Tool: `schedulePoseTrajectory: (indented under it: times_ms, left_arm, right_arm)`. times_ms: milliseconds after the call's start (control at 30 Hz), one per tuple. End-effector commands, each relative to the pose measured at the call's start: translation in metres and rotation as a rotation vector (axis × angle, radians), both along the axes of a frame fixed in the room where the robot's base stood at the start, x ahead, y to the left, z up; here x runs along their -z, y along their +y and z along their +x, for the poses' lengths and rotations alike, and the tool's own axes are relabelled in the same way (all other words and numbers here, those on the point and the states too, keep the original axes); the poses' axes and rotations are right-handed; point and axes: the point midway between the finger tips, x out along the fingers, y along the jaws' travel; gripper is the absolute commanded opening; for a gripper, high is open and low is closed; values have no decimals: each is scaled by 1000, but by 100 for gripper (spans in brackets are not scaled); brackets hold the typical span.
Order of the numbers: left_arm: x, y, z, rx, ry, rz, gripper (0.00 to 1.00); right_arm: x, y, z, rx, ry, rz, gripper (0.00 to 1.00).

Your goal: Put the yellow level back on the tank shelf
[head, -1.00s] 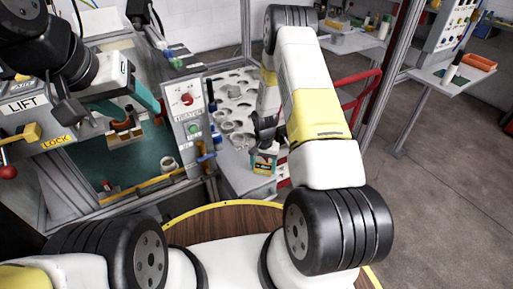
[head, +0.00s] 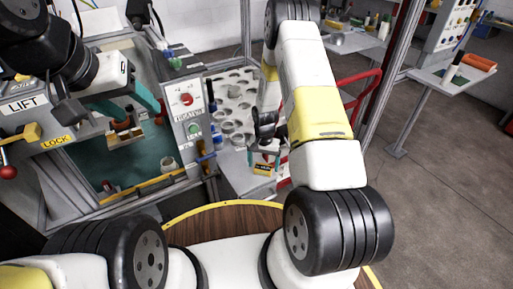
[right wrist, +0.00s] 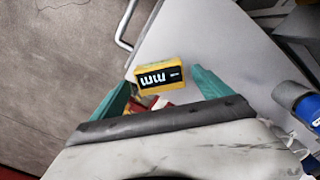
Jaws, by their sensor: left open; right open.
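A small yellow block with a black, white-marked face (right wrist: 160,75) lies on a pale grey surface in the right wrist view; I take it to be the yellow level. It shows small in the head view (head: 263,169). My right gripper (right wrist: 161,84) is open, its teal fingers on either side of the block, with gaps visible. In the head view my right gripper (head: 264,152) is partly hidden by its arm. My left gripper (head: 138,116) is open over the green-floored tank (head: 140,166), near a brown block (head: 125,138). I cannot tell which part is the tank shelf.
A post with a red-button control box (head: 187,105) stands between the tank and the right gripper. A pale plate with round holes (head: 236,100) lies behind the gripper. A red rail (head: 365,95) is right of the arm. A blue-capped item (right wrist: 305,108) lies at the right.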

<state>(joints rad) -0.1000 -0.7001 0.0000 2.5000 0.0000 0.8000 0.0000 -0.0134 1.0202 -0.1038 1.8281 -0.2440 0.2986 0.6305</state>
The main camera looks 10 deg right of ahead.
Motion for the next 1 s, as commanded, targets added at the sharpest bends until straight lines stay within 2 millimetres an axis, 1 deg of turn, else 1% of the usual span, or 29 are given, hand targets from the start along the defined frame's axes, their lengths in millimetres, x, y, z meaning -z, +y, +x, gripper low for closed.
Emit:
schedulePoseTrajectory:
  times_ms: [33, 100, 300, 400, 567, 667, 767, 833, 867, 900, 967, 1000]
  left_arm:
    - [0, 0, 0, 0, 0, 0, 56]
    - [0, 0, 0, 0, 0, 0, 56]
    - [0, 0, 0, 0, 0, 0, 56]
    - [0, 0, 0, 0, 0, 0, 56]
    - [0, 0, 0, 0, 0, 0, 56]
    - [0, 0, 0, 0, 0, 0, 56]
    - [0, 0, 0, 0, 0, 0, 56]
    - [0, 0, 0, 0, 0, 0, 56]
    - [0, 0, 0, 0, 0, 0, 56]
    - [0, 0, 0, 0, 0, 0, 56]
    - [0, 0, 0, 0, 0, 0, 56]
    - [0, 0, 0, 0, 0, 0, 56]
  right_arm:
    - [-12, 0, 1, 0, -5, 1, 88]
    - [-28, 0, 1, 0, -4, 0, 88]
    - [-70, 0, 1, 0, -4, 1, 88]
    - [-85, 0, 1, -1, -4, 1, 88]
    - [-100, 0, 0, -2, -4, 1, 88]
    - [-122, 0, 2, -10, -22, 6, 88]
    - [-164, 1, 1, -32, -62, 20, 88]
    - [-203, 2, -4, -57, -100, 30, 88]
    - [-220, 2, -8, -70, -117, 35, 88]
    - [-242, 3, -14, -88, -140, 42, 88]
    - [-274, 5, -25, -114, -173, 51, 88]
    - [-294, 5, -33, -134, -197, 56, 88]
